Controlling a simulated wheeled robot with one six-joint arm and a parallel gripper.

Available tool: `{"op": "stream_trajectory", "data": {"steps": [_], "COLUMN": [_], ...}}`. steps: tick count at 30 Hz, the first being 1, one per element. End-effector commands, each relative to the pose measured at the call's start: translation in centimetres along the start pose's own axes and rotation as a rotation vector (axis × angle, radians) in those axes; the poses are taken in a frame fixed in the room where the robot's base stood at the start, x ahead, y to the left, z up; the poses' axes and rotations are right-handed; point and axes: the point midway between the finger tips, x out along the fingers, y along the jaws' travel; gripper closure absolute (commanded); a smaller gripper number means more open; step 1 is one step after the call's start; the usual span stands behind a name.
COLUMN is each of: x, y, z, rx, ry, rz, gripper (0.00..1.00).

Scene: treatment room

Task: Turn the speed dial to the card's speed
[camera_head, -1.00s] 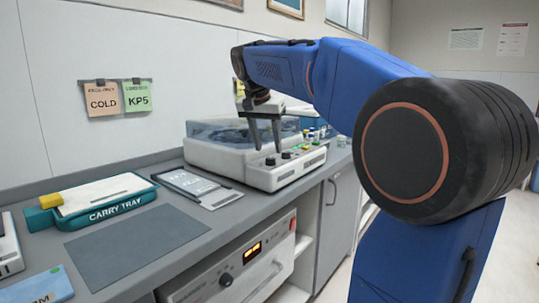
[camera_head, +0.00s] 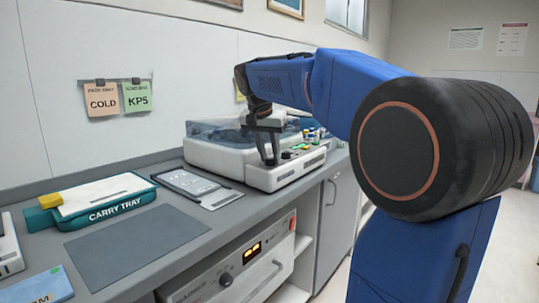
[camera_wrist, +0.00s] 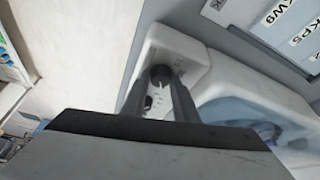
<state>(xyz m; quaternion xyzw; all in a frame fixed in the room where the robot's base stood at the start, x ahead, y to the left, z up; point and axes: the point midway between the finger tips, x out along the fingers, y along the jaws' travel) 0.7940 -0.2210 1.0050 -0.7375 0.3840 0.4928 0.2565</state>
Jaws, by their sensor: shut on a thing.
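The white machine (camera_head: 215,158) with a clear lid stands at the back of the counter, and its sloped control panel (camera_head: 305,164) carries knobs and coloured buttons. My gripper (camera_head: 270,163) is down at the left end of this panel. In the wrist view, my gripper (camera_wrist: 163,82) is shut on a dark round dial (camera_wrist: 160,70) with a pale pointer mark. The dial's scale is too small to read. On the wall hang an orange card (camera_head: 102,102) reading COLD and a green card (camera_head: 137,99) reading KP5; their small top lines are unreadable.
A teal carry tray (camera_head: 103,212) and a grey mat (camera_head: 140,246) are at left. Small bottles (camera_head: 315,134) stand behind the panel.

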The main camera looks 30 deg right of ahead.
Motion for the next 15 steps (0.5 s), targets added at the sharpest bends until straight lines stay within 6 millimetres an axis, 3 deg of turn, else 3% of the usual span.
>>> {"op": "stream_trajectory", "data": {"steps": [15], "x": [0.0], "y": [0.28], "z": [-0.04], "rx": [-0.199], "ry": [0.0], "rz": [-0.084], "gripper": [0.95]}}
